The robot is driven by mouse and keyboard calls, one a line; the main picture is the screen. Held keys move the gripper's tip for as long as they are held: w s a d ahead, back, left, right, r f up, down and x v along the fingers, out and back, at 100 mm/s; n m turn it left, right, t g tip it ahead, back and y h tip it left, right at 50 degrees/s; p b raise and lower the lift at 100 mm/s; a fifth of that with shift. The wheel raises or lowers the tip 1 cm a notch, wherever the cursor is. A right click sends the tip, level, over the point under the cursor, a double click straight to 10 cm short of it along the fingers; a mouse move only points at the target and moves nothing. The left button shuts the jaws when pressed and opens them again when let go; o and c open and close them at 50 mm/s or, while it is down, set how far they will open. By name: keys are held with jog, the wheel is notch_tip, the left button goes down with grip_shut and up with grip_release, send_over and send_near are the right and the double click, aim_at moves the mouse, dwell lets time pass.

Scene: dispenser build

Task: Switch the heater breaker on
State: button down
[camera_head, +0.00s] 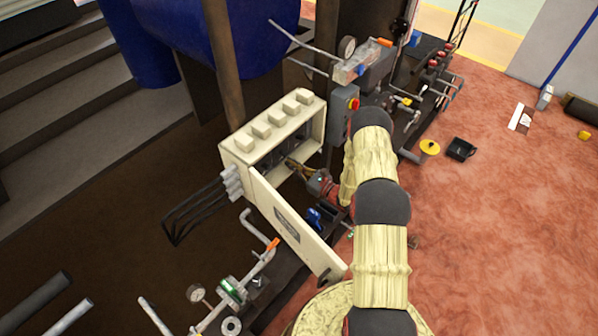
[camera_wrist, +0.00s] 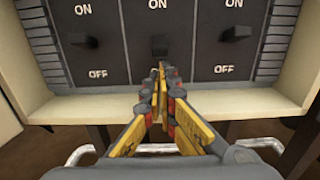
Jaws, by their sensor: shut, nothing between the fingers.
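The cream breaker box (camera_head: 237,152) stands with its door (camera_head: 283,226) swung open. In the wrist view I see black breakers with ON above and OFF below: a left lever (camera_wrist: 82,40), a middle lever (camera_wrist: 158,45) and a right lever (camera_wrist: 237,33). The middle lever sits a little lower than the other two. No name shows on any breaker, so I cannot tell which is the heater's. My gripper (camera_wrist: 160,72) is shut and empty, its tips just below the middle lever and hiding that breaker's OFF mark. Whether they touch it is unclear.
The open door lies close in front of my gripper in the head view. A grey switch box with a red-and-yellow knob (camera_head: 352,104) stands right of the breaker box. Gauges and pipes (camera_head: 196,293) lie in front.

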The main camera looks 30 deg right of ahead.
jog(key=shift+w+a, duration=0.25)
jog(key=shift+w, duration=0.3)
jog(key=shift+r, duration=0.15)
jog(key=shift+s+d+r+p, duration=0.1)
jog(key=shift+p, duration=0.3)
jog(key=shift+g, duration=0.3)
